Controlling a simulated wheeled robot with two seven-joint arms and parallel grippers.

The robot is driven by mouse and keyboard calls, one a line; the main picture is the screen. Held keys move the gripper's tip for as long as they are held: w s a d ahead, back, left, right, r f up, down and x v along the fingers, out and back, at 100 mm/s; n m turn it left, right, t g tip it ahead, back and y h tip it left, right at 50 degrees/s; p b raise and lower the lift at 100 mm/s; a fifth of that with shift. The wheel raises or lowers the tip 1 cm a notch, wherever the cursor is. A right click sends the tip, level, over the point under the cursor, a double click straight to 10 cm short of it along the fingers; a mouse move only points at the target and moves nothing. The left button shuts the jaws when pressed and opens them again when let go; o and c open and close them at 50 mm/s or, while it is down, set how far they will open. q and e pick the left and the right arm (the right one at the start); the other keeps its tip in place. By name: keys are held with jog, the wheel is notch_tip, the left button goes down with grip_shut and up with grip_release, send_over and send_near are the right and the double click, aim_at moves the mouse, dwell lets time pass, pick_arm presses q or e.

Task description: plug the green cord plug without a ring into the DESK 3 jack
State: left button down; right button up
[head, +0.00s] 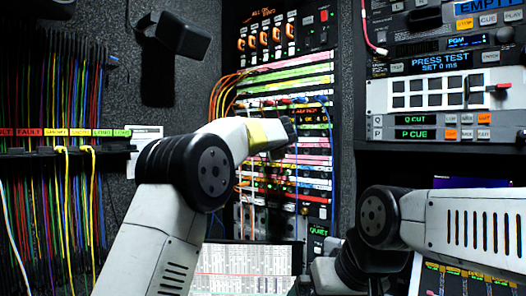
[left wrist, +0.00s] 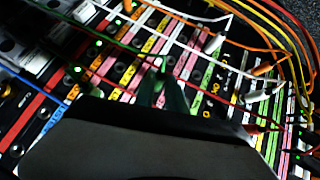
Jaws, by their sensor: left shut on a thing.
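The patch panel (head: 283,150) stands in the middle of the head view, with coloured label strips and rows of jacks. My left gripper (head: 287,133) reaches its face; the hand hides some jacks. In the left wrist view, my left gripper (left wrist: 160,130) is a dark shape across the bottom, shut on a green plug (left wrist: 161,92). A green cord (left wrist: 110,42) runs across the strips to the upper left. Whether the plug's tip is in a jack, and whether it has a ring, I cannot tell. The DESK 3 label is not legible. My right gripper is out of sight.
White, orange and red cords (left wrist: 262,40) cross the panel, with white plugs (left wrist: 215,42) seated nearby. Many hanging cords (head: 60,190) fill the left wall rack. A printed sheet (head: 245,262) lies below the panel. Equipment racks (head: 440,95) stand at the right.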

pick_arm(q)
jog(key=shift+w+d, duration=0.1)
jog(key=c, duration=1.3)
grip_release()
jog(key=v, duration=0.7)
jog(key=shift+s, duration=0.4)
jog(key=shift+r, duration=0.1)
